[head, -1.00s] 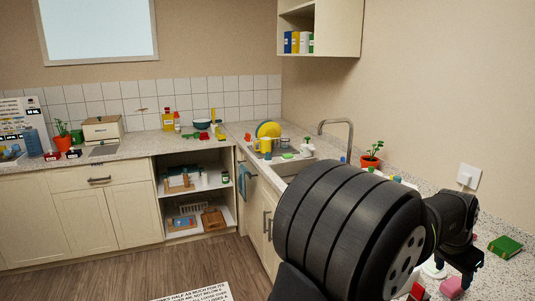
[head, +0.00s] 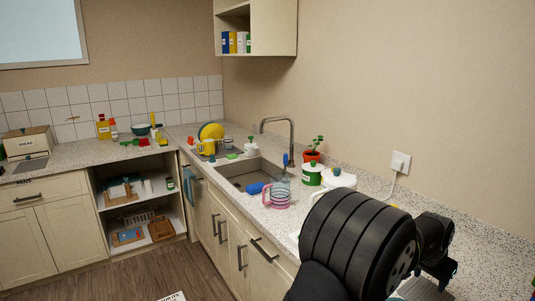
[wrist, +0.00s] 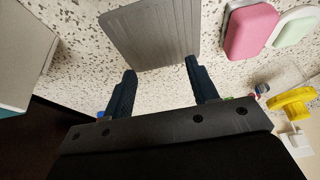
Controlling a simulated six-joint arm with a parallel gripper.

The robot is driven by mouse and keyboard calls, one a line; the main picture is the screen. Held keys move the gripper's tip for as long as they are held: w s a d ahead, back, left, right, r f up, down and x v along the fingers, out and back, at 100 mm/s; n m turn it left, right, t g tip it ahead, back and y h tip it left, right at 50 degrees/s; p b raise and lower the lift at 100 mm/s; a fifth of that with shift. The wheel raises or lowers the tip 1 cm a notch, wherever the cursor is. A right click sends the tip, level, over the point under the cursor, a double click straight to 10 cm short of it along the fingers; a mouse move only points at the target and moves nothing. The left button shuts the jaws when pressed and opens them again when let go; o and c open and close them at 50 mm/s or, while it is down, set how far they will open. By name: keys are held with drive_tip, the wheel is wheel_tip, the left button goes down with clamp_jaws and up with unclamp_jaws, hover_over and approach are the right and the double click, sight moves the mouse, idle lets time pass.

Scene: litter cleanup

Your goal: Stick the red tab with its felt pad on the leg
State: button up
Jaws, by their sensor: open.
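My gripper (wrist: 160,72) is open in the wrist view, its two dark fingers apart with nothing between them. It is over the speckled counter, and its fingertips point toward a grey ribbed plate (wrist: 150,32). In the head view, my arm covers much of the lower right, and the fingers are hard to make out. I cannot pick out the red tab, its felt pad or the leg in either current view.
A pink block (wrist: 252,28) and a pale green block (wrist: 296,32) lie right of the plate. A yellow ring-shaped thing (wrist: 290,103) is at the right edge. The sink (head: 245,172), pink mug (head: 277,195), green-and-white canister (head: 312,174) and potted plant (head: 313,154) stand farther back.

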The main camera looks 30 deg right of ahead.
drive_tip(key=shift+f, duration=0.5)
drive_tip(key=shift+o, duration=0.3)
idle(0.5)
drive_tip(key=o, duration=0.3)
drive_tip(key=shift+r, duration=0.1)
drive_tip(key=o, duration=0.7)
drive_tip(key=shift+t+y, duration=0.3)
drive_tip(key=shift+t, duration=0.1)
drive_tip(key=a+r, duration=0.1)
drive_tip(key=r, duration=0.1)
drive_tip(key=a+r, duration=0.2)
drive_tip(key=w+a+r, duration=0.1)
drive_tip(key=r, duration=0.1)
drive_tip(key=shift+a+r, duration=0.1)
drive_tip(key=shift+a, duration=0.05)
drive_tip(key=shift+c, duration=0.2)
drive_tip(key=w+a+r+t+y, duration=0.1)
drive_tip(key=w+a+r+t, duration=0.25)
drive_tip(key=a+r, duration=0.95)
drive_tip(key=a+x, duration=0.1)
drive_tip(key=x, duration=0.9)
drive_tip(key=shift+y, duration=0.3)
drive_tip(key=shift+s+f, duration=0.1)
drive_tip(key=v, duration=1)
